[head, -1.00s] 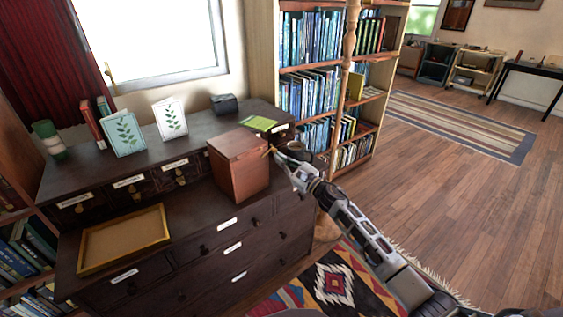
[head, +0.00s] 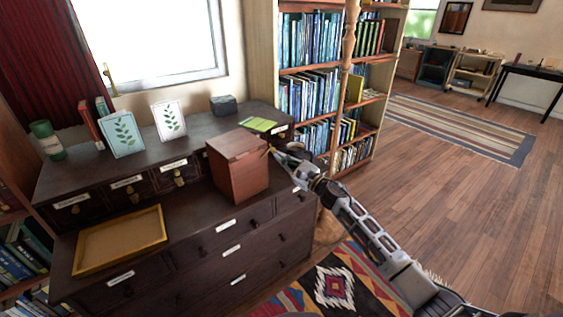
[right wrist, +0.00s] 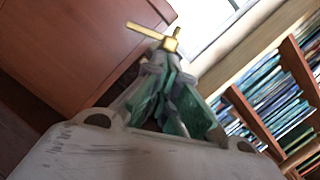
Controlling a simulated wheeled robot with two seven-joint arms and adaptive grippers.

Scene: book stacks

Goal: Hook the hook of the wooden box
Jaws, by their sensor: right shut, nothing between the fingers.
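The reddish-brown wooden box (head: 238,170) stands upright on the lower top of the dark drawer cabinet. It also fills the upper left of the right wrist view (right wrist: 75,50). A small brass hook (right wrist: 150,31) sticks out from the box's right side; in the head view it is a tiny yellow spot (head: 269,148). My right gripper (right wrist: 172,62) is shut and empty. Its fingertips are at the brass hook's outer end, close to or touching it; I cannot tell which. The far side of the hook's fastening is not clear. My left gripper is not in view.
The dark cabinet (head: 200,243) holds an empty yellow-framed tray (head: 120,240) left of the box. A bookshelf (head: 310,90) is behind.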

